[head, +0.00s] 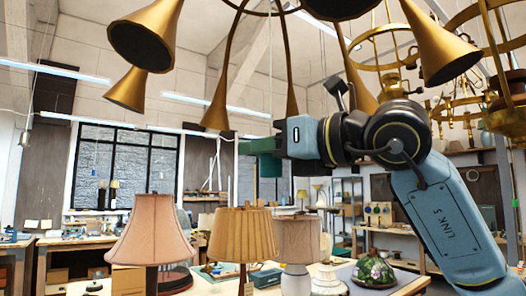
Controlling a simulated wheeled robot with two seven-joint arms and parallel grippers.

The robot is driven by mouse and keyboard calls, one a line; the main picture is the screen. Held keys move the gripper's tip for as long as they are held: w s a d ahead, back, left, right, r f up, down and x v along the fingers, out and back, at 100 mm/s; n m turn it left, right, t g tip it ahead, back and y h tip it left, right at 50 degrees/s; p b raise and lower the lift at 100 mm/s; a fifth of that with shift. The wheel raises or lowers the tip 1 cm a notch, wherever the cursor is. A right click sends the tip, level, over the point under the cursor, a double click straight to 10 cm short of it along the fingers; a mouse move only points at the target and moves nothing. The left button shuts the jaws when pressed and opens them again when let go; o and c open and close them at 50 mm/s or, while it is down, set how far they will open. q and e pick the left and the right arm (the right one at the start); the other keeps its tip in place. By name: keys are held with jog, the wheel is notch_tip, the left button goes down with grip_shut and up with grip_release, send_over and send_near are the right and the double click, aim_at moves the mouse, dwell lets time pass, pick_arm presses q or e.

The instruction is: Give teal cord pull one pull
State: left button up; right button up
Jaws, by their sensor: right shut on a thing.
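My right gripper (256,147) is raised in the middle of the head view, its arm coming in from the right and its fingers pointing left. It is shut on a dark teal piece (269,166), seemingly the teal cord pull, which shows just below the fingers. Most of the pull is hidden by the gripper, so its full shape cannot be told. A thin cord (271,70) hangs from above towards the gripper. My left gripper is not in view.
Brass horn-shaped lamp arms (145,35) hang overhead, close to my right arm. A pink-shaded lamp (150,232), a pleated tan lamp (241,236) and a pale lamp (298,240) stand below. A mosaic dome shade (373,271) lies right of them. Another cord pull (25,138) hangs far left.

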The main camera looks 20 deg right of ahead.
jog(key=shift+r, duration=0.15)
jog(key=o, duration=1)
